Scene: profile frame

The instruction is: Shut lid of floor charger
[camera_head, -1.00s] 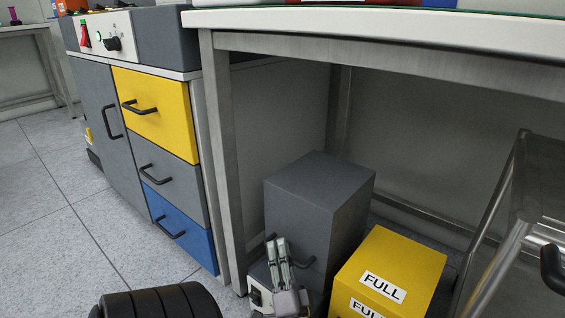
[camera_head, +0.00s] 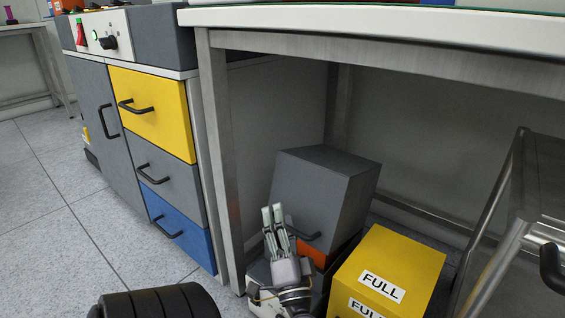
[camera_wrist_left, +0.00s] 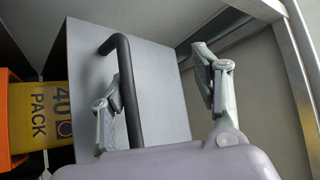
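The floor charger (camera_head: 262,270) stands under the table. Its dark grey, box-like lid (camera_head: 318,195) is tilted up, and a strip of orange interior (camera_head: 318,256) shows below it. A black handle (camera_head: 305,238) is on the lid's front. My left gripper (camera_head: 272,207) is in front of the lid. In the left wrist view the gripper (camera_wrist_left: 156,65) is open, with the handle (camera_wrist_left: 126,92) between its spread fingers, nearer the left one. The lid (camera_wrist_left: 165,85) fills the middle there. A yellow pack (camera_wrist_left: 40,115) marked "40 PACK" sits beside it. My right gripper is not in view.
A yellow box (camera_head: 392,270) marked "FULL" stands close to the charger's right. A table leg (camera_head: 220,160) is at its left, and the tabletop (camera_head: 380,22) overhangs it. A metal-framed cart (camera_head: 500,225) stands at right. Open floor (camera_head: 60,230) lies at left.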

